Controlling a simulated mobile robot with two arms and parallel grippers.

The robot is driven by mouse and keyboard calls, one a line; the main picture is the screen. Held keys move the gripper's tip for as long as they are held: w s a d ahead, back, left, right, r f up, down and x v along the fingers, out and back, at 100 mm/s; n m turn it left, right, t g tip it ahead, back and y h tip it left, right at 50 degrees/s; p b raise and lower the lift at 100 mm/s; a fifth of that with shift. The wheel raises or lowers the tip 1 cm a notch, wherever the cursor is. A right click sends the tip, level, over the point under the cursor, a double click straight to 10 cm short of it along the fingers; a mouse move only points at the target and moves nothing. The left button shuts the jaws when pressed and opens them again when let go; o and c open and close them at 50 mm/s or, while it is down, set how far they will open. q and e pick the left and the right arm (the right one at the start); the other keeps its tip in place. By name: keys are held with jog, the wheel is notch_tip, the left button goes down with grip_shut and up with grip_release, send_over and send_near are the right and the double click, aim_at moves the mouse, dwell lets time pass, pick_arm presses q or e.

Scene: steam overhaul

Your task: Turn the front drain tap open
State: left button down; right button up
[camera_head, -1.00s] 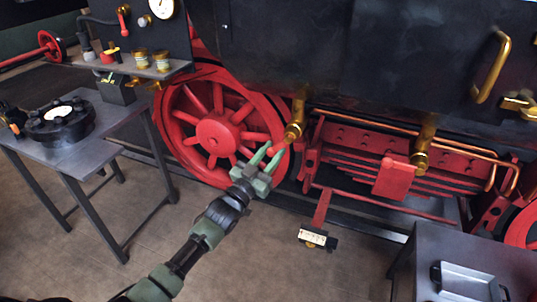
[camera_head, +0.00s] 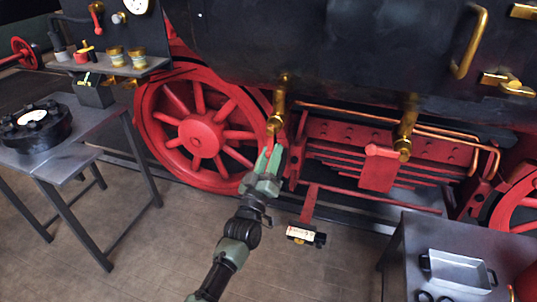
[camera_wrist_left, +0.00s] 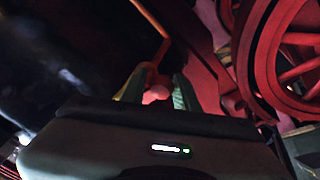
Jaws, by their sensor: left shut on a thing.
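A brass drain tap (camera_head: 275,124) hangs under the dark boiler side, right of the big red wheel, at the tip of my left gripper (camera_head: 269,160). My left gripper is shut on its red handle, which is mostly hidden by the fingers in the head view. In the left wrist view, the handle's reddish end (camera_wrist_left: 156,94) shows between the two green fingers, below an orange-brown rod. The handle seems to point down from the tap. A second brass tap (camera_head: 404,148) hangs further right, with its red handle pointing left. My right gripper is not in view.
The red spoked wheel (camera_head: 203,137) is close left of my gripper. A grey table (camera_head: 85,140) with a black round part stands left. A grey bench (camera_head: 420,238) with a metal tray (camera_head: 460,270) stands lower right. A small boxed item (camera_head: 300,234) hangs below the red frame.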

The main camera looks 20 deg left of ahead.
pick_arm(q)
jog(key=shift+a+r, duration=0.1)
jog(key=shift+r, duration=0.3)
jog(key=c, duration=1.1)
grip_release()
jog(key=shift+c, duration=0.2)
jog(key=shift+f, duration=0.2)
jog(key=shift+f, duration=0.15)
jog(key=shift+s+f, duration=0.2)
jog(key=shift+s, duration=0.2)
jog(key=b+v, duration=0.1)
jog(key=v, duration=0.5)
jog(key=shift+s, duration=0.4)
